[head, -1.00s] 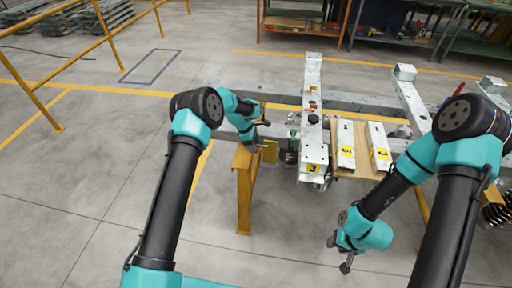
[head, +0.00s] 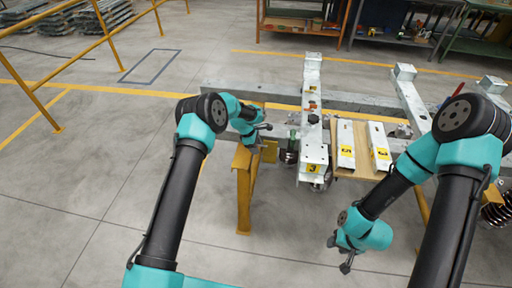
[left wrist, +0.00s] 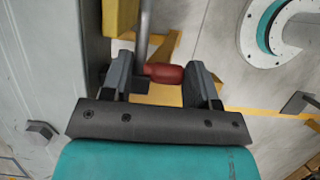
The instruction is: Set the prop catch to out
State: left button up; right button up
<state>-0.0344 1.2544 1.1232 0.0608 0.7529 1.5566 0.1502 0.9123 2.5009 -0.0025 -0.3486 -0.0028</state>
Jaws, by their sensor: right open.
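In the left wrist view a red knob (left wrist: 164,73) on a grey rod (left wrist: 144,30) lies between the two fingers of my left gripper (left wrist: 163,84). Whether both fingers press on it is unclear. I cannot tell whether this is the prop catch. In the head view my left gripper (head: 265,128) is over the yellow post, left of the pale beam with label 3 (head: 313,150). A small red part (head: 311,106) shows on that beam. My right gripper (head: 341,254) hangs low over the floor, open and empty, away from the beams.
A yellow post (head: 243,190) stands under my left gripper. Two labelled pale bars (head: 346,138) lie on a tan board (head: 358,172) right of the beam. A long grey rail (head: 240,97) crosses behind. Floor in front is clear.

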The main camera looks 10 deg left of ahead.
pick_arm(q)
jog(key=shift+s+f, duration=0.15)
jog(key=shift+s, duration=0.15)
jog(key=c, duration=0.3)
jog(key=shift+a, duration=2.6)
jog(key=o, duration=1.1)
jog(key=shift+a, duration=0.25)
jog(key=shift+w+d, duration=0.1)
jog(key=shift+r, duration=0.2)
